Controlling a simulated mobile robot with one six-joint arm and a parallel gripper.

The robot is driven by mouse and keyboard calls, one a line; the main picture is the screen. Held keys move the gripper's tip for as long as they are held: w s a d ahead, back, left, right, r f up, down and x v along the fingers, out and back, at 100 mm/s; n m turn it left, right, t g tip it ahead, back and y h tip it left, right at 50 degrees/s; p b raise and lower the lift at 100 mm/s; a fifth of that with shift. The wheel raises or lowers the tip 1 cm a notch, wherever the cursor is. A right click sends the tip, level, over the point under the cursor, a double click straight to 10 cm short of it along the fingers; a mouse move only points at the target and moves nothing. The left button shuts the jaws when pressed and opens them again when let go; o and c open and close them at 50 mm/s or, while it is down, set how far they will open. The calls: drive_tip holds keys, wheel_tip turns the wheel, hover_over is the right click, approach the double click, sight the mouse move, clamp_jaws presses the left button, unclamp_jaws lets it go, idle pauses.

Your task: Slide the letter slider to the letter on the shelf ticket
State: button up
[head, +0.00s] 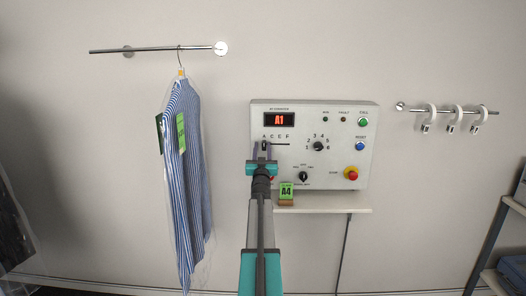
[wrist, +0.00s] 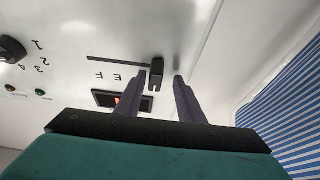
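The black letter slider (head: 264,145) is at the left end of its slot, below the A in the row A C E F on the control panel (head: 350,118). The panel's red display (head: 279,120) reads A1. The green shelf ticket (head: 286,190) reads A4. My gripper (head: 263,152) is in front of the slider. In the wrist view, which shows the panel upside down, the slider knob (wrist: 156,74) lies between the tips of my open gripper (wrist: 155,84), with a visible gap on each side. The letters E and F show left of it; A and C are hidden.
The narrow shelf (head: 335,209) is under the panel. A numbered dial (head: 318,146), a mode knob (head: 303,176) and a red stop button (head: 351,173) are right of the slider. A bagged striped shirt (head: 188,190) hangs to the left, and a hook rail (head: 455,111) is to the right.

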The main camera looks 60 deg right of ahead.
drive_tip(key=shift+s+d, duration=0.15)
drive_tip(key=shift+s, duration=0.05)
drive_tip(key=shift+f, duration=0.1)
drive_tip(key=shift+b+v, duration=0.5)
drive_tip(key=shift+v, duration=0.9)
drive_tip(key=b+v, duration=0.3)
drive_tip(key=v, duration=0.8)
drive_tip(key=shift+s, duration=0.1)
